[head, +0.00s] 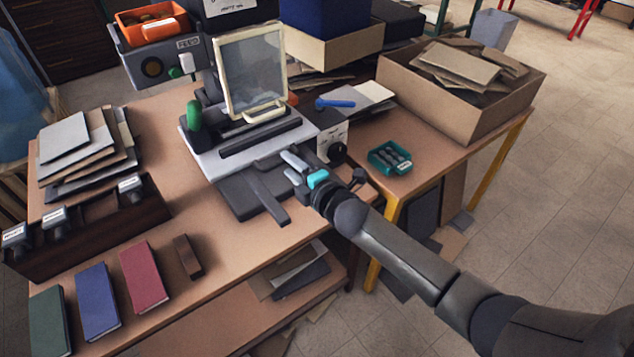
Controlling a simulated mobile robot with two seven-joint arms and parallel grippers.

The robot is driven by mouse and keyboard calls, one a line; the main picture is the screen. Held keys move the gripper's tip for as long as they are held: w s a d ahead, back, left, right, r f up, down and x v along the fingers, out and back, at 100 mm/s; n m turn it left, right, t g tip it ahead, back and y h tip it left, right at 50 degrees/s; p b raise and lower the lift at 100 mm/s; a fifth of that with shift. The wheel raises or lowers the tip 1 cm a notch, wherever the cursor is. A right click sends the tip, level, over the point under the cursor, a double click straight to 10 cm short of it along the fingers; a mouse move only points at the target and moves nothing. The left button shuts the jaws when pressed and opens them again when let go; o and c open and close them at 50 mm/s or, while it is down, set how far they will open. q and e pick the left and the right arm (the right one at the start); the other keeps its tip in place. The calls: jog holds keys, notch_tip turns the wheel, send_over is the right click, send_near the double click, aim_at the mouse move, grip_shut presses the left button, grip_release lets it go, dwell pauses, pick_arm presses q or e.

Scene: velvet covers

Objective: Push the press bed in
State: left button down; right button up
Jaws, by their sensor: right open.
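The press stands at the back of the wooden table, with a pale base (205,160), an upright cream-framed clear panel (252,72) and a green-knobbed handle (194,115). The dark press bed (238,198) sticks out from the front of the base, with a bar (268,200) reaching over its front edge. My right gripper (287,167) is open, with its pale fingers by the bed's right side. I cannot tell whether they touch the bed. Nothing shows between the fingers. My left gripper is out of view.
A dial box (333,143) stands close behind my right gripper. A teal tray (390,158) and a cardboard box (455,110) are to the right. Books (97,300), a brown block (187,257) and a dark wooden rack (90,238) are to the left.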

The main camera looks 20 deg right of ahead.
pick_arm(q)
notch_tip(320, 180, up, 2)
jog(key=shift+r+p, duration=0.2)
jog(key=shift+p, duration=0.85)
pick_arm(e)
jog(key=v, duration=1.1)
jog(key=shift+s, duration=0.3)
jog(key=shift+d+r, duration=0.1)
